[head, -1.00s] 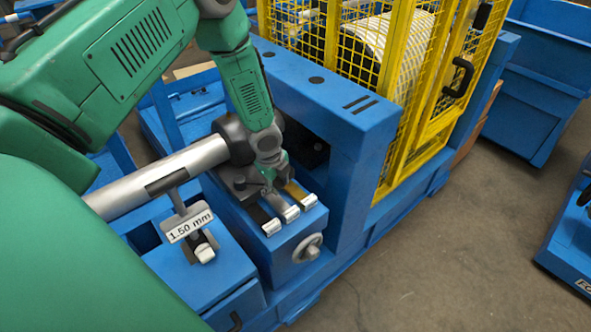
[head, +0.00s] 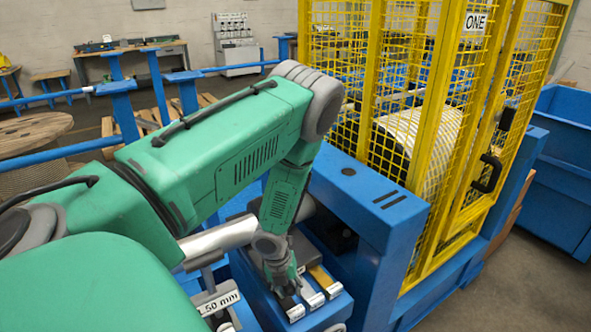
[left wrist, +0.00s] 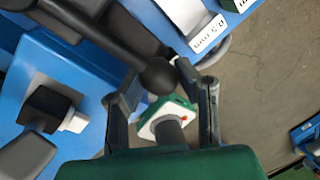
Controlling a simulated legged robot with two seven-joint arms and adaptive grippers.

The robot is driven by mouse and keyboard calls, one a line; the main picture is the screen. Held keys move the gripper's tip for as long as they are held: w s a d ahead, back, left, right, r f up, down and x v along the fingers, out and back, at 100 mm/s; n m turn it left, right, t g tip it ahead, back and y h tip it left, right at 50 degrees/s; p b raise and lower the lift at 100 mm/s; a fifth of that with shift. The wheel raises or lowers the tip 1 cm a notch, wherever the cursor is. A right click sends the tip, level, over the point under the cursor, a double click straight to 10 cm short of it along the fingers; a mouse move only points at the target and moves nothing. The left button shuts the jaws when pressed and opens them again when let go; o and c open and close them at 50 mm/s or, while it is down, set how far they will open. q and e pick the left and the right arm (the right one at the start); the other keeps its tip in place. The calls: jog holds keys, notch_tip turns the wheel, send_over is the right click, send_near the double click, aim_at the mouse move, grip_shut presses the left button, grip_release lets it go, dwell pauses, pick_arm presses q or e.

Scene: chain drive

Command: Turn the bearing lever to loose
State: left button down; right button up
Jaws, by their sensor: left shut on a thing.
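The bearing lever shows in the left wrist view as a dark bar ending in a round black knob (left wrist: 158,76). The knob sits between the two fingertips of my left gripper (left wrist: 150,84), which is shut on it. In the head view my left gripper (head: 284,288) points down at the blue bearing block, close behind the leftmost white-tagged bar. The lever is hidden there behind the gripper and arm. My right gripper is in neither view.
Tagged bars (head: 313,299) lie close to the left gripper. A thick silver shaft (head: 218,240) and a 1.50 mm label (head: 218,303) are to its left. A blue frame (head: 350,190) and a yellow mesh guard (head: 440,130) stand right and behind.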

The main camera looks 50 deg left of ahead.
pick_arm(q)
jog(key=shift+a+r, duration=0.15)
jog(key=shift+a, duration=0.2)
jog(key=c, duration=1.4)
grip_release()
jog(key=shift+o, duration=1.3)
jog(key=shift+s, duration=0.15)
notch_tip(320, 180, up, 12)
jog(key=s+a, duration=0.1)
jog(key=shift+s+a+f, duration=0.25)
jog(key=shift+s+a, duration=0.1)
jog(key=shift+a, duration=0.05)
